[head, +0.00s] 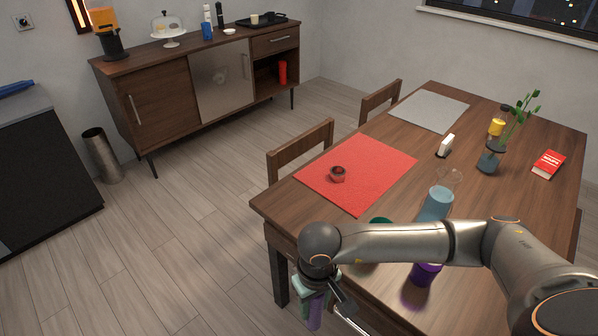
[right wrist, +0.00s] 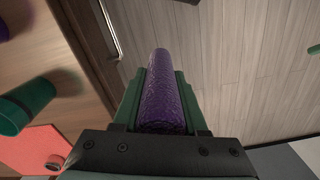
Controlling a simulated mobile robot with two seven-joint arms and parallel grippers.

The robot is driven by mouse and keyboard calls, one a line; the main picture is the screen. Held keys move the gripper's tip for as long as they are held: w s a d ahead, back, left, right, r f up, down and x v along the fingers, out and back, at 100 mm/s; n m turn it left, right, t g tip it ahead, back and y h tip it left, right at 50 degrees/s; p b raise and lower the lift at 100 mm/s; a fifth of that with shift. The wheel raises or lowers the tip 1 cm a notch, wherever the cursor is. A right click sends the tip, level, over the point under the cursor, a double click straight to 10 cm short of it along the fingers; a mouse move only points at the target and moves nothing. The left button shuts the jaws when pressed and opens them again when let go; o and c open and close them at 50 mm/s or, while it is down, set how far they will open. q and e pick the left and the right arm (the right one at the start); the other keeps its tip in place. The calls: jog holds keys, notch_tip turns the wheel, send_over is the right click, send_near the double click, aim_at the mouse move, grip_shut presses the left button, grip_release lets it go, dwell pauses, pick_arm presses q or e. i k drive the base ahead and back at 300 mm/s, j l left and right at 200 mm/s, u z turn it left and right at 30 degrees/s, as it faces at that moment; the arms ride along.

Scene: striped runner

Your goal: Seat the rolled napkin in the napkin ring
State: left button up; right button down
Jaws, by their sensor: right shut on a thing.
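The rolled napkin (right wrist: 163,92) is a purple textured cylinder between the green fingers of my right gripper (right wrist: 160,95) in the right wrist view. The gripper is shut on it. In the head view the right gripper (head: 312,298) hangs beyond the table's near left edge, over the floor, with the purple napkin (head: 314,313) pointing down. The napkin ring (head: 338,174) looks like a small dark reddish ring and sits on the red placemat (head: 365,165), apart from the gripper. It also shows small in the right wrist view (right wrist: 53,163). My left gripper is out of view.
A green cup (right wrist: 25,105) stands near the red placemat. Chairs (head: 300,150) line the far side.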

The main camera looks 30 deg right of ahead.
aim_at(340, 178)
jog(key=i+j+u, duration=0.2)
jog(key=i+u, duration=0.5)
jog(key=i, duration=0.2)
jog(key=i+z, duration=0.25)
jog(key=i, duration=0.25)
jog(key=i+j+z, duration=0.25)
jog(key=i, duration=0.25)
jog(key=i+z, duration=0.2)
jog(key=z, duration=0.15)
jog(key=i+l+z, duration=0.1)
jog(key=i+z, duration=0.15)
jog(key=z, duration=0.15)
jog(key=i+z, duration=0.2)
jog(key=z, duration=0.15)
jog(key=i+z, duration=0.1)
jog(key=z, duration=0.3)
jog(key=i+j+z, duration=0.1)
jog(key=z, duration=0.3)
jog(key=i+j+z, duration=0.1)
jog(key=z, duration=0.3)
jog(key=i+j+z, duration=0.1)
jog(key=i+z, duration=0.15)
jog(key=z, duration=0.15)
jog(key=i+j+z, duration=0.2)
jog(key=z, duration=0.2)
jog(key=i+j+z, duration=0.15)
jog(key=i+j, duration=0.05)
jog(key=j, duration=0.05)
